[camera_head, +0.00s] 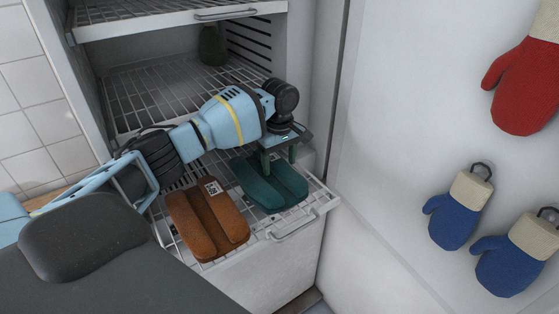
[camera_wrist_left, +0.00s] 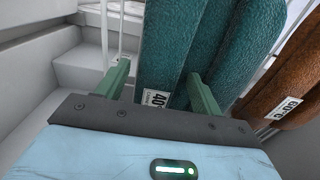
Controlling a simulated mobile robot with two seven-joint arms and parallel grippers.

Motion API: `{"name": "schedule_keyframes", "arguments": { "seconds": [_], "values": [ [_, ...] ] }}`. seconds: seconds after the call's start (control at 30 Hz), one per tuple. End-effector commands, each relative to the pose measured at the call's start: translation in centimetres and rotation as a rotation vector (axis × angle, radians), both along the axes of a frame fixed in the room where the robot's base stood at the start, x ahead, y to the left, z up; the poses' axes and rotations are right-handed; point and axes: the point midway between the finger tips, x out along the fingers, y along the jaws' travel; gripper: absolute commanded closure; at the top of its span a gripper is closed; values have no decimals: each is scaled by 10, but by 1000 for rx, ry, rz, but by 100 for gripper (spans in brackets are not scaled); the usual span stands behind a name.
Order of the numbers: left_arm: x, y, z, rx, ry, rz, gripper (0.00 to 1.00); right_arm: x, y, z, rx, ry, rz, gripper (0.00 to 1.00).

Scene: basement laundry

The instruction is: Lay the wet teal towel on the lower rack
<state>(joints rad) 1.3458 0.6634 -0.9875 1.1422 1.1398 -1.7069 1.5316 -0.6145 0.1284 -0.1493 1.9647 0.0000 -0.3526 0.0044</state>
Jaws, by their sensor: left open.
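The teal towel (camera_head: 273,187), a folded roll with a lengthwise groove, lies on the pulled-out lower rack (camera_head: 326,201). In the left wrist view, the teal towel (camera_wrist_left: 163,45) shows a white tag marked 40. My left gripper (camera_head: 279,161) is at the towel's far end, pointing down, with its fingers apart. In the wrist view, the fingers of my left gripper (camera_wrist_left: 161,82) stand at either side of the tagged fold. Whether they touch the cloth cannot be told. My right gripper is out of view.
A brown towel (camera_head: 207,219) with a 60°C tag lies left of the teal one on the same rack. More wire racks are above, one holding a dark green object (camera_head: 212,46). Red (camera_head: 527,85) and blue mitts (camera_head: 456,216) hang on the right panel.

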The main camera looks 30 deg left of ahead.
Motion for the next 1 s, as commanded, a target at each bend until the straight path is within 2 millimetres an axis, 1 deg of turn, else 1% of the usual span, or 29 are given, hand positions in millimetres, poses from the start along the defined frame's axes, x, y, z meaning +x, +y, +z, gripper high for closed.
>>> {"name": "schedule_keyframes", "arguments": {
  "seconds": [0.07, 0.17, 0.27, 0.5, 0.7, 0.83, 1.0],
  "values": [
    [0, 0, 2, 0, -1, 0, 33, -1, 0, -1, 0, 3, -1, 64],
    [1, 0, 11, -1, -3, 0, 33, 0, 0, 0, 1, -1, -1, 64],
    [1, 0, 28, -1, -6, 0, 33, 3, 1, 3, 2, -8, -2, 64],
    [1, -1, 77, -2, -6, 0, 33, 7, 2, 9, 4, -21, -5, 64],
    [1, 0, 107, -1, -3, 0, 33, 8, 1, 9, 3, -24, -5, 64],
    [0, 0, 118, 0, -1, 0, 33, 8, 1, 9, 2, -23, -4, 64],
    [0, 0, 122, -1, 1, 0, 33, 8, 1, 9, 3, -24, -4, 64]
  ]
}}
